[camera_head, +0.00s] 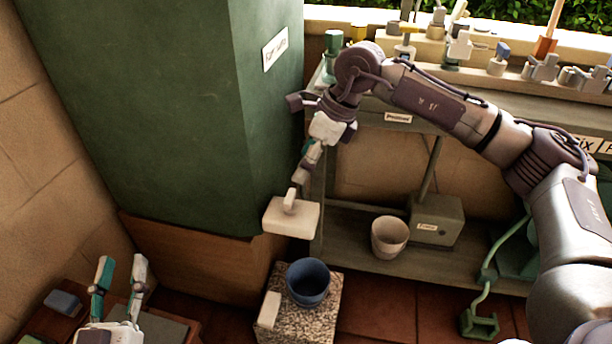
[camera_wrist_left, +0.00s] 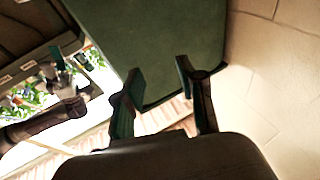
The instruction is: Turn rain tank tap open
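The green rain tank (camera_head: 150,110) with a small label stands at the left of the head view; it also shows in the left wrist view (camera_wrist_left: 165,40). A pale block with a short upright handle, which looks like the tap (camera_head: 290,217), sits at the tank's lower right edge. My right gripper (camera_head: 299,178) comes down from above, with its fingertips at or just above the handle. Its fingers show from the side, so I cannot tell if they grip it. My left gripper (camera_head: 120,272) is open and empty at lower left; its spread fingers show in the wrist view (camera_wrist_left: 162,85).
A dark blue pot (camera_head: 308,282) stands on a speckled block (camera_head: 315,322) below the tap. A beige pot (camera_head: 389,237) and a grey box (camera_head: 437,220) stand on the lower shelf at right. Several small items line the ledge behind. My right arm crosses the upper right.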

